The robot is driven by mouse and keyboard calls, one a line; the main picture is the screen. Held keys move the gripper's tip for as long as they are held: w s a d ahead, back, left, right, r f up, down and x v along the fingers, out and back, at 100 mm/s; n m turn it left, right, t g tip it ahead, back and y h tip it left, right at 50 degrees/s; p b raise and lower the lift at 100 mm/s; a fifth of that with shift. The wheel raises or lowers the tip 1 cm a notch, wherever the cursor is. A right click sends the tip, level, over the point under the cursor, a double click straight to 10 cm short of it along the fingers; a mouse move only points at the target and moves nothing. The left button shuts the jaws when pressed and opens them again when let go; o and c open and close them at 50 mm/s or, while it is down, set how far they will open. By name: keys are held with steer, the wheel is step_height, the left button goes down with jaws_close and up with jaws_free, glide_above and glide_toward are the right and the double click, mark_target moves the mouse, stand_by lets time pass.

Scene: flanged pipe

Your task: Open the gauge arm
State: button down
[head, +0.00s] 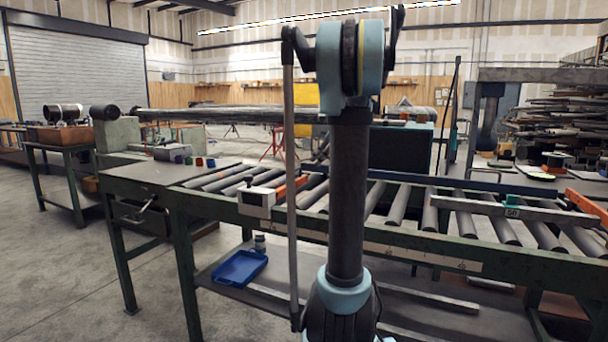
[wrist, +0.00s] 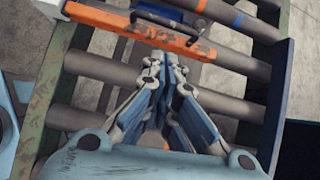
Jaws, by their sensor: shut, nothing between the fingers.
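An orange bar with worn dark marks, apparently the gauge arm (wrist: 110,20), lies across the rollers in the wrist view. A dark handle (wrist: 165,22) runs along its far side. In the head view the orange bar (head: 291,188) shows beside a white box (head: 256,203) on the near rail, partly hidden by my arm. My gripper (wrist: 172,60) is shut and empty. In the wrist view its fingertips appear just on the near side of the bar; I cannot tell whether they touch it. In the head view my gripper is hidden behind my arm.
Grey rollers (head: 398,204) fill the green-framed conveyor. A grey bar (head: 510,207) marked 50 crosses its right part. A blue strip (head: 450,183) runs along the far side. A blue tray (head: 240,267) sits on the lower shelf. Open floor lies at the left.

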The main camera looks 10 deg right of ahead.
mark_target(300, 178)
steer(key=shift+m, duration=0.6)
steer(key=w+a+f, duration=0.1)
steer(key=w+f, duration=0.1)
steer(key=w+a+f, duration=0.1)
steer(key=w+f, duration=0.1)
steer(key=w+a+f, duration=0.1)
steer(key=w+f, duration=0.1)
steer(key=f, duration=0.1)
steer(key=shift+a, duration=0.35)
steer(key=shift+d, duration=0.1)
